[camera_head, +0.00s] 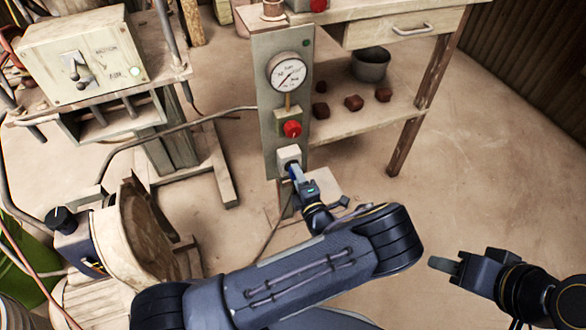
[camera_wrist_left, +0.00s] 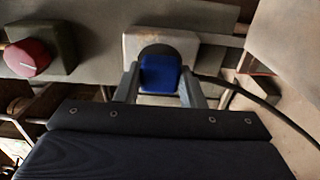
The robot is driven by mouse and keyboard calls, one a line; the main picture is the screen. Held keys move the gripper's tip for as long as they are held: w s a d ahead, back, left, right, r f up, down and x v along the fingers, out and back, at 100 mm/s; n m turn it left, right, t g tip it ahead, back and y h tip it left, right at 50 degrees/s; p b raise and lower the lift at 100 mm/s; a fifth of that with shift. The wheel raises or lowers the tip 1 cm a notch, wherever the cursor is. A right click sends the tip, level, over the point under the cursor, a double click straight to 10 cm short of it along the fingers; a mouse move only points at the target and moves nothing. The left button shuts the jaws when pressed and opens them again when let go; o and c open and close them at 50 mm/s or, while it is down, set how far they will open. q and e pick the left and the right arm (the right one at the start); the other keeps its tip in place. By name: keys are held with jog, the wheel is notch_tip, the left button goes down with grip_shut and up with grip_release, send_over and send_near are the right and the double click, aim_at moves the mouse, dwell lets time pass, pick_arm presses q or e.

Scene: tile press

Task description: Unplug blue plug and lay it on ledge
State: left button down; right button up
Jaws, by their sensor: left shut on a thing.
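The blue plug (camera_wrist_left: 160,74) sits at the socket (camera_wrist_left: 188,45) in the left wrist view, with a dark cable running off to the right. In the head view the socket (camera_head: 289,157) is a pale box low on the grey panel. My left gripper (camera_head: 296,172) reaches it from below, and its two fingers (camera_wrist_left: 158,85) are closed on the sides of the plug. The plug is mostly hidden by the gripper in the head view. My right gripper (camera_head: 447,262) is at the lower right, away from the panel; its finger gap is not clear. I cannot identify the ledge for certain.
The grey panel (camera_head: 269,108) carries a pressure gauge (camera_head: 288,73) and a red knob (camera_head: 292,129) above the socket. A wooden bench with a shelf (camera_head: 340,118) holding several dark lumps stands behind at right. A control box (camera_head: 85,58) stands at left. The floor at right is clear.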

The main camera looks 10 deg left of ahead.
pick_arm(q)
jog(key=shift+p+v, duration=0.4)
jog(key=shift+v, duration=1.95)
